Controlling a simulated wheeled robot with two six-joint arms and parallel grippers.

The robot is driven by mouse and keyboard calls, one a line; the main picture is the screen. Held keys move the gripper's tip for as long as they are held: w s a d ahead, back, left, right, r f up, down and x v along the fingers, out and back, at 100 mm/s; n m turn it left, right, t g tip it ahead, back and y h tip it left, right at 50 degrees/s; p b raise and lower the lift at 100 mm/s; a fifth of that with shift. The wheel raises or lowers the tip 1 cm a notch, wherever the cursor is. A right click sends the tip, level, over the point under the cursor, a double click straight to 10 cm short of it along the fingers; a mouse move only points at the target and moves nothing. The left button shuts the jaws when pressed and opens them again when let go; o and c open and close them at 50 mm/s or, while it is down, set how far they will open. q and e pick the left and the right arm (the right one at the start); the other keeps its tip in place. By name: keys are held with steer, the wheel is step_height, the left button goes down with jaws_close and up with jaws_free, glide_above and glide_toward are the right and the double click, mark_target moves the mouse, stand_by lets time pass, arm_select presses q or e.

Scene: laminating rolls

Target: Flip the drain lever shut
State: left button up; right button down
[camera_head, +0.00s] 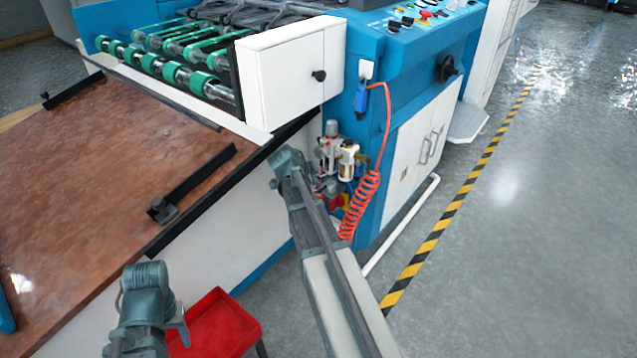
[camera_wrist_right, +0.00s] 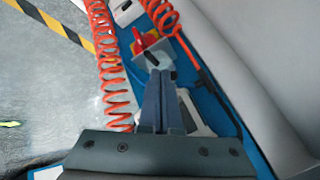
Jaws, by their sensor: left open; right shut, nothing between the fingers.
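A red lever-like part (camera_wrist_right: 142,43) with some yellow beside it shows just beyond my right fingertips in the right wrist view. I take it to be the drain lever; its exact position is hard to read. In the head view, red and yellow parts (camera_head: 337,202) sit low on the air unit (camera_head: 347,160), partly behind my right arm. My right gripper (camera_wrist_right: 159,74) is shut and empty, its tips close to a grey bracket (camera_wrist_right: 153,52); I cannot tell whether they touch. My left gripper (camera_head: 145,310) is at the lower left, away from the unit, open, its fingers mostly hidden.
A coiled red hose (camera_head: 360,205) hangs close beside the air unit and flanks my right fingers in the wrist view. The blue machine (camera_head: 370,130) and white panel (camera_head: 240,225) stand around it. A red tray (camera_head: 220,325) lies below. The floor at right is clear.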

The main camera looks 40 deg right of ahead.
steer(key=shift+s+d, duration=0.15)
steer(key=shift+s+d, duration=0.25)
steer(key=shift+d, duration=0.3)
stand_by(0.3)
